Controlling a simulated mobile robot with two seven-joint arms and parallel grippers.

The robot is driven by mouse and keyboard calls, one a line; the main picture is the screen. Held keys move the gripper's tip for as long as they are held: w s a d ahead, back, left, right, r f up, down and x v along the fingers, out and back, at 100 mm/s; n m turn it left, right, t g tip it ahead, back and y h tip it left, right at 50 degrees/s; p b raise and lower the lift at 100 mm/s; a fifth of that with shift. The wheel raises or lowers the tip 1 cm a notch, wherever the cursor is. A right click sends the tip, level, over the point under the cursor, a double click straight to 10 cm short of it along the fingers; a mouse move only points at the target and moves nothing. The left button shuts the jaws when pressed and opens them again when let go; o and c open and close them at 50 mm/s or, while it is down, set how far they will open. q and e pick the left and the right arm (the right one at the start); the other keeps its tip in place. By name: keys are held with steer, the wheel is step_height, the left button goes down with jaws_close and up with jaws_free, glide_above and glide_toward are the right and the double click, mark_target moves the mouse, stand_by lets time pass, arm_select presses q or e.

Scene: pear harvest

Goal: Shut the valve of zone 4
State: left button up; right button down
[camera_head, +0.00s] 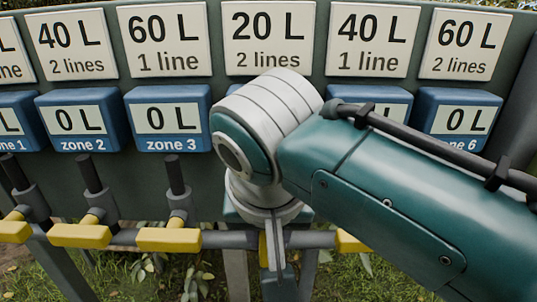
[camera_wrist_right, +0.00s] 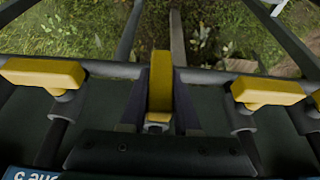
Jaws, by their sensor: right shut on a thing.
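My right arm reaches in from the right in the head view and covers the zone 4 meter and most of its valve. My right gripper (camera_head: 272,245) points down at the pipe below the 20 L, 2 lines sign (camera_head: 267,38). In the right wrist view its dark fingers stand on both sides of a yellow valve handle (camera_wrist_right: 160,78), shut on it. This handle points up the picture, away from me, at right angles to the neighbouring yellow handles (camera_wrist_right: 45,72) (camera_wrist_right: 268,91), which lie crosswise. My left gripper is not in view.
The zone 3 valve handle (camera_head: 168,239) and zone 2 handle (camera_head: 80,236) lie left of my gripper along the pipe. Blue meters reading 0 L, such as zone 3 (camera_head: 168,119), line the dark panel above. Grass (camera_head: 200,270) lies below.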

steer(key=shift+r+y+p, duration=0.1)
steer(key=shift+y+p, duration=0.7)
steer(key=shift+p, duration=0.15)
steer(key=shift+d+m+y+p, duration=0.1)
steer(key=shift+m+y+p, duration=0.2)
steer(key=shift+y+p, duration=0.25)
steer(key=shift+y, duration=1.05)
steer(key=shift+m+y, duration=0.4)
steer(key=shift+y, duration=0.4)
steer(key=c, duration=0.6)
jaws_free()
steer(key=shift+c, duration=0.2)
